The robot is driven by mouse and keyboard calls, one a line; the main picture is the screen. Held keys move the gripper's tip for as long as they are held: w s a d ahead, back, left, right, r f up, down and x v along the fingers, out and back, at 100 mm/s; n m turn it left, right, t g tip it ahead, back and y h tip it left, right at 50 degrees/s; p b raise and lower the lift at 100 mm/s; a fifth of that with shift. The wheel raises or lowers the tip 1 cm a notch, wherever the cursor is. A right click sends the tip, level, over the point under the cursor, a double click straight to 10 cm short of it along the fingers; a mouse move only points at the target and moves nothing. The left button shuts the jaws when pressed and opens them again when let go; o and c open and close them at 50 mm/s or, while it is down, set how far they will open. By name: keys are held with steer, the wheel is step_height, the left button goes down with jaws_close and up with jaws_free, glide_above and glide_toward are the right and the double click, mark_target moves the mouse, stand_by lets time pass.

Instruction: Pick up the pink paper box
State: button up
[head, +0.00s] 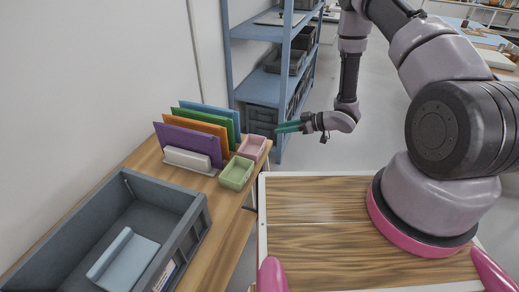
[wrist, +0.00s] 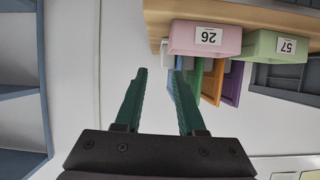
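The pink paper box (head: 252,147) is a small open-topped box at the far right corner of the wooden side table, beside a green box (head: 237,173). In the wrist view, which looks upside down, the pink box (wrist: 204,38) shows its labelled front near the top, right of the fingertips. My gripper (head: 285,127) has green fingers and hangs past the table's far end, beyond the pink box and slightly right of it. In the wrist view my gripper (wrist: 160,72) is open, with its fingers apart and nothing between them.
Purple, orange, green and blue upright panels (head: 187,142) stand just left of the boxes, with a white block (head: 188,160) before them. A grey crate (head: 190,232) fills the table's near part. A blue shelf rack (head: 231,65) stands behind. Open space lies around the gripper.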

mark_target(252, 148)
steer(key=shift+y, duration=0.3)
steer(key=x, duration=0.3)
steer(key=s+f+x, duration=0.1)
steer(key=x, duration=0.5)
steer(key=shift+s+a+f, duration=0.25)
steer(key=shift+s+f, duration=0.05)
steer(key=shift+f, duration=0.05)
steer(key=shift+w+a+f, duration=0.2)
steer(key=shift+w+a, duration=0.1)
steer(key=shift+a, duration=0.2)
jaws_close()
stand_by(0.4)
